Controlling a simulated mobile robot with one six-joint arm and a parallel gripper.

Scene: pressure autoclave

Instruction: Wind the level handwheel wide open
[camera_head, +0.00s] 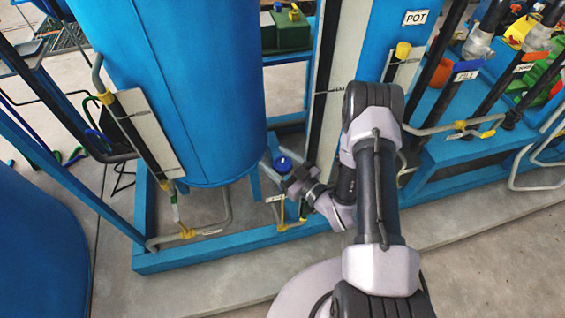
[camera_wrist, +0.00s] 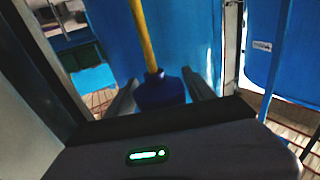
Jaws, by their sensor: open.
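A small blue handwheel (camera_head: 283,165) stands low in front of the big blue tank, beside my gripper (camera_head: 291,178). A white tag (camera_head: 275,198) hangs below it, its text too small to read. In the wrist view the blue handwheel (camera_wrist: 163,91) sits between the two grey fingers of my gripper (camera_wrist: 164,88), with a yellow rod rising behind it. The fingers are open, one on each side of the wheel. I cannot tell whether either finger touches it. The handwheel's stem and underside are hidden.
The blue tank (camera_head: 180,90) stands close behind the handwheel. A blue frame rail (camera_head: 230,255) runs low in front of it. A pale panel with a black strip (camera_head: 325,90) rises to the right. Bent grey pipes and coloured valves crowd the right side.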

